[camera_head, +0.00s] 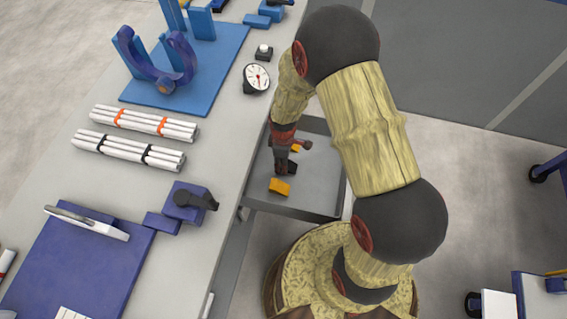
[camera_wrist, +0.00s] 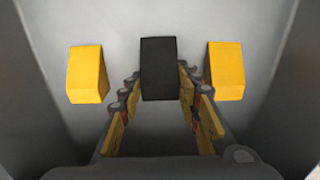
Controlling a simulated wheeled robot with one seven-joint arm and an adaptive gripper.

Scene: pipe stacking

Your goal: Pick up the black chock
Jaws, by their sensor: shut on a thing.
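The black chock (camera_wrist: 158,62) is a dark block in the upper middle of the wrist view, inside a grey tray (camera_head: 323,204). My gripper (camera_wrist: 159,88) reaches down into the tray, with a finger on each side of the chock's near part. It is shut on the chock. In the head view my gripper (camera_head: 285,168) is at the tray, and the chock is hard to tell from the dark fingers there. Whether the chock touches the tray floor cannot be told.
One yellow chock (camera_wrist: 88,74) lies left of the black chock and another yellow chock (camera_wrist: 225,70) lies right of it, both apart from my fingers. The tray walls are close around. A table (camera_head: 222,105) with pipe bundles (camera_head: 145,121) and a gauge (camera_head: 256,77) stands left of the tray.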

